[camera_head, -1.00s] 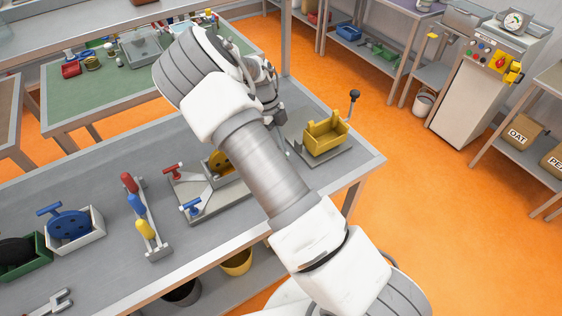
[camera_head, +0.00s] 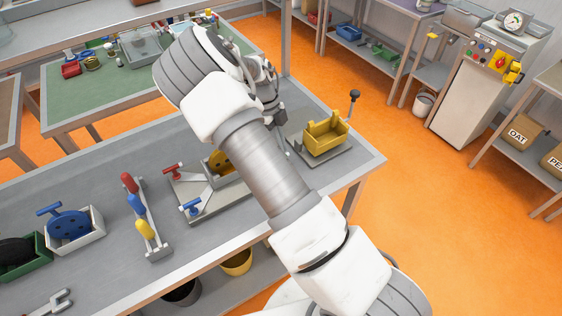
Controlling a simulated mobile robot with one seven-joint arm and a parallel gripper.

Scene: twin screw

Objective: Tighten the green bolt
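No green bolt can be made out; my arm hides part of the grey table. A grey metal fixture (camera_head: 225,199) stands on the table, with a red-handled part (camera_head: 172,169) and a blue-handled part (camera_head: 190,208) at its left side. A yellow disc (camera_head: 217,161) sits on it, partly behind my arm. My gripper (camera_head: 274,108) is at the far side of my arm, above the table between the fixture and a yellow bin-like holder. Its fingers are mostly hidden, so I cannot tell whether it is open or what it touches.
The yellow holder (camera_head: 325,136) stands on a grey base near the table's right edge, beside a black-knobbed lever (camera_head: 354,96). A rack with red, blue and yellow handles (camera_head: 148,235) is left of the fixture. A white box (camera_head: 76,230) holds a blue disc.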

